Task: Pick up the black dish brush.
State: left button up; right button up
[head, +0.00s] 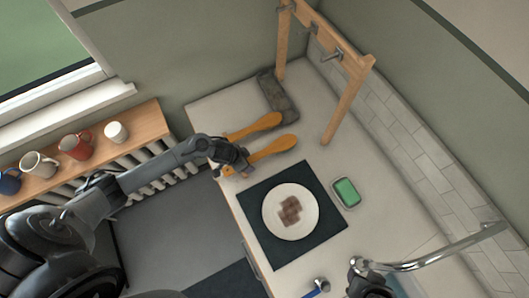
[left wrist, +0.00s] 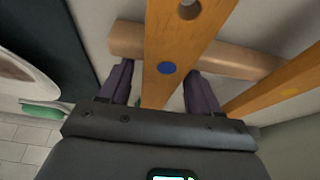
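I cannot pick out a black dish brush for certain. Two orange wooden handles (head: 255,127) (head: 273,149) lie on the counter, and their far ends point toward the right. My left gripper (head: 228,163) is at the near ends of these handles. In the left wrist view, the open fingers of my left gripper (left wrist: 160,95) straddle an orange handle with a blue dot (left wrist: 168,68), with a small gap on the left side.
A dark grey block (head: 278,97) lies behind the handles, near a wooden hook rack (head: 348,98). A dark mat (head: 258,235) holds a white plate (head: 272,228). A green sponge in a dish (head: 346,192) and a chrome tap (head: 430,258) are right. A wooden bar (left wrist: 125,39) crosses under the blue-dotted handle.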

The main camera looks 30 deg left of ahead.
pick_arm(q)
jog(key=c, duration=0.9)
jog(key=shift+c, duration=0.5)
jog(key=shift+r, duration=0.1)
